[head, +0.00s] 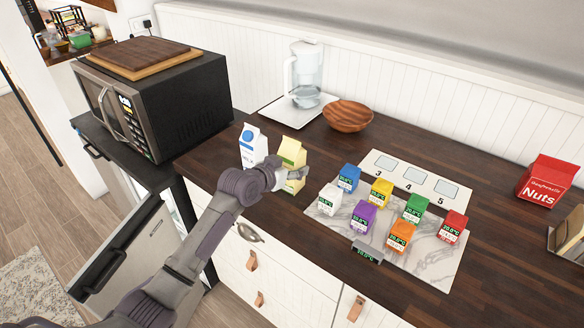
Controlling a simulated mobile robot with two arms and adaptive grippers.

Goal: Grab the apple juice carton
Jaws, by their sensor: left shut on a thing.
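A yellow carton (292,152), likely the apple juice, stands upright on the dark wood counter near its front edge. My left gripper (292,174) reaches in from the left and is shut on the yellow carton's lower part, hiding some of its front. A white carton (249,144) with a blue round mark stands just left of the yellow one, partly hidden behind my arm. The print on the yellow carton is too small to read. My right gripper is not in view.
Several coloured blocks with small displays stand on a marble board (432,262) to the right. A numbered white plate (449,184) lies behind them. A wooden bowl (348,116), a pitcher (304,74) and a microwave (160,100) stand behind. A red nuts box (547,181) is far right.

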